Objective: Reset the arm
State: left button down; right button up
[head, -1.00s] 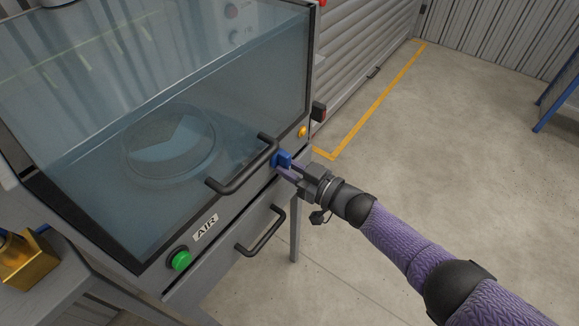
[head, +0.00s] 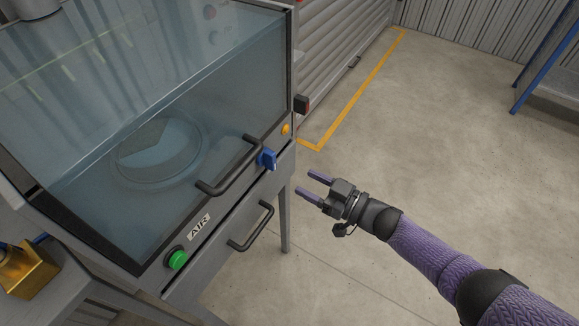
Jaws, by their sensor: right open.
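My right gripper (head: 314,185) is open and empty, in free air to the right of the cabinet (head: 215,232). Its two purple fingers point left toward a blue knob (head: 266,159) on the cabinet's front and stand apart from it. My right arm comes in from the lower right. My left gripper is not in the head view.
The cabinet has a clear window, a black upper handle (head: 229,168), a lower handle (head: 252,228), a green button (head: 177,260) and a yellow button (head: 285,129). A brass-coloured block (head: 28,270) is at lower left. The concrete floor (head: 430,130) at right is clear.

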jog(key=shift+s+d, duration=0.25)
jog(key=shift+d, duration=0.1)
jog(key=shift+f, duration=0.1)
jog(key=s+d+f+m+g+h, duration=0.1)
jog(key=s+d+f+m+h, duration=0.25)
jog(key=s+f+h, duration=0.45)
jog(key=s+d+f+m+h, duration=0.3)
jog(key=s+d+f, duration=0.2)
jog(key=f, duration=0.7)
jog(key=s+d+f+g+h, duration=0.1)
jog(key=s+f+g, duration=0.1)
jog(key=s, duration=0.7)
jog(key=s+d+f+m+g+h, duration=0.1)
jog(key=s+f+g, duration=0.2)
jog(key=s, duration=0.7)
jog(key=s+d+f+g+h, duration=0.2)
jog(key=s+f+g, duration=0.1)
jog(key=s, duration=0.7)
jog(key=shift+s+g, duration=0.25)
jog(key=shift+g, duration=0.65)
jog(key=shift+f, duration=0.1)
